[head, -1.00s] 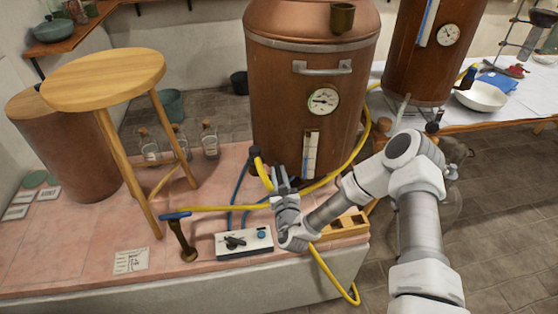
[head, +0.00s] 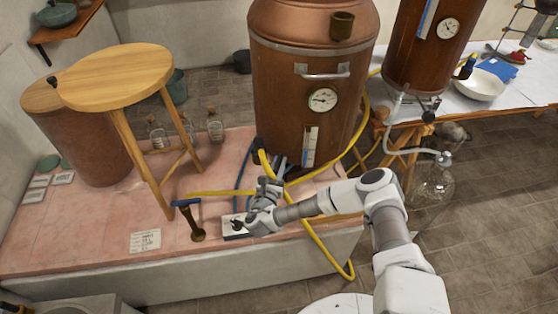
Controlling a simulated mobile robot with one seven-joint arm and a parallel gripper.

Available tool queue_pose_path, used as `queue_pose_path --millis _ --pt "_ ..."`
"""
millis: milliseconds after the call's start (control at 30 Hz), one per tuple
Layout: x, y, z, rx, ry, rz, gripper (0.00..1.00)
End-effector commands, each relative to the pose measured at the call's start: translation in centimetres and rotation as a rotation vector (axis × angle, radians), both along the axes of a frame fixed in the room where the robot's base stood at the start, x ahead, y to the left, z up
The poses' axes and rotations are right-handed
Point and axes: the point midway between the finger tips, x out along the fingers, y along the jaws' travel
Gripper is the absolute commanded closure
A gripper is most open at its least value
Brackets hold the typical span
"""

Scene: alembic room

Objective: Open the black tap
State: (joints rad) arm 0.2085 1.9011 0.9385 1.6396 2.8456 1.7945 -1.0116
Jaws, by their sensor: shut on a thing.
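The copper still (head: 275,95) stands on the pink tiled bench. A black tap-like fitting (head: 257,147) is low on its left front, with the yellow hose (head: 263,160) beside it. My gripper (head: 280,163) is at the still's lower front, just right of this fitting and left of the sight gauge (head: 310,146). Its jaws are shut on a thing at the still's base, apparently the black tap. The fingers and wrist hide the grip, so the tap's handle position cannot be told.
A switch box (head: 236,227) lies under my wrist. The yellow hose loops below my forearm. A glass flask (head: 432,183) is at the right, beside open floor.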

Motion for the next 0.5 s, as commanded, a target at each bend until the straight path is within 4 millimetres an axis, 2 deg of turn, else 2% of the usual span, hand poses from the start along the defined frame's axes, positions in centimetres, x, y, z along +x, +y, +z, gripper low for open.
queue_pose_path --millis 500 --pt "0.12 -0.03 0.11 0.000 -0.005 -0.041 1.00"
